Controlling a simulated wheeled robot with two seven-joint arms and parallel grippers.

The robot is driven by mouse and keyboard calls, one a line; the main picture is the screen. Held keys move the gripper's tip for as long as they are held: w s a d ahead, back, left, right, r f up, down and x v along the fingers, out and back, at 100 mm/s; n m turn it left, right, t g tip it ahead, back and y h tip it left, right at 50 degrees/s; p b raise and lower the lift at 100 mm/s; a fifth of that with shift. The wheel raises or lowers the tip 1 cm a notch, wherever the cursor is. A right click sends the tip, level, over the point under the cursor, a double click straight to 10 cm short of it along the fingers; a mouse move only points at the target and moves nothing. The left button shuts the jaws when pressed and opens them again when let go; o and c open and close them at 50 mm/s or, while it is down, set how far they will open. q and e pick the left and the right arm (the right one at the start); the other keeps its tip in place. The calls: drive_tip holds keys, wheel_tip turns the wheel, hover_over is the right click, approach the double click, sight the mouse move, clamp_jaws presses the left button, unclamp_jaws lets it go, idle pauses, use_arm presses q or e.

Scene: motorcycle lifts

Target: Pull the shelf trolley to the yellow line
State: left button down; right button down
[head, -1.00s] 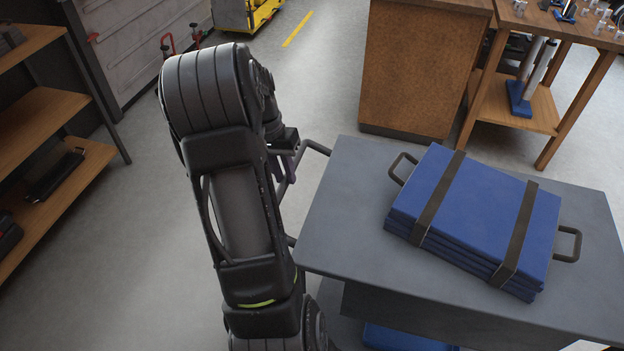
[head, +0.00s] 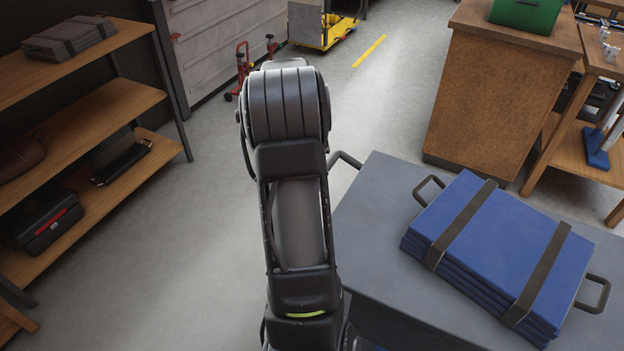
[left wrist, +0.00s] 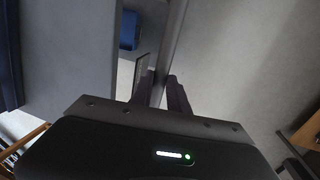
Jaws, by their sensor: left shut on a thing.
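The shelf trolley (head: 376,213) has a grey top and stands at the lower right of the head view. Its dark tube handle (head: 346,159) sticks out at the far left corner, partly hidden by my left arm. In the left wrist view, my left gripper (left wrist: 161,92) is shut on the handle bar (left wrist: 171,50), beside the trolley's grey side (left wrist: 66,58). My arm hides this gripper in the head view. The yellow line (head: 370,51) lies on the floor at the top, beyond the trolley. My right gripper is not in view.
Strapped blue pads (head: 490,250) lie on the trolley. A brown cabinet (head: 490,85) stands close behind it, with a wooden workbench (head: 577,155) at right. Wooden shelves (head: 95,118) stand at left. Red stands (head: 243,68) and a yellow cart (head: 322,38) are farther back. Grey floor between is clear.

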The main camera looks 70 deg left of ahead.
use_arm(q)
drive_tip(key=c, duration=1.3)
unclamp_jaws()
drive_tip(key=shift+s+a, duration=0.2)
drive_tip(key=shift+a, duration=0.1)
drive_tip(key=shift+d, duration=0.1)
wheel_tip(320, 180, up, 8)
drive_tip(key=a, duration=0.1)
drive_tip(key=shift+s+f+b, duration=0.15)
drive_tip(key=shift+s+b, duration=0.2)
drive_tip(key=shift+s, duration=0.05)
drive_tip(key=shift+a, duration=0.1)
